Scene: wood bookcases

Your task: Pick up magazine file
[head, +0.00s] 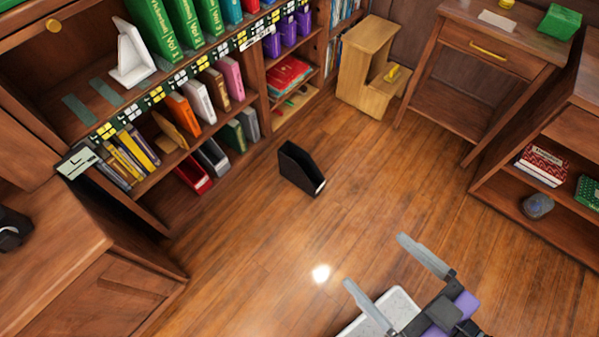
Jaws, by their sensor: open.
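A black magazine file (301,169) stands on the wood floor in front of the bookcase, with its slanted open top showing and a small pale label low on its near end. My gripper (383,272) is at the lower right, with its two grey fingers spread apart and nothing between them. It is apart from the black file, which lies up and to the left of it in the picture. Other files stand on the lower shelf: a red one (193,176), a grey one (212,157) and a dark green one (233,136).
The bookcase at left holds green volumes (152,27), a white bookend (131,55) and several books. A wooden step stool (366,62), a desk (492,45) and a low shelf (515,200) stand at the back and right. A cabinet (60,260) is at lower left.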

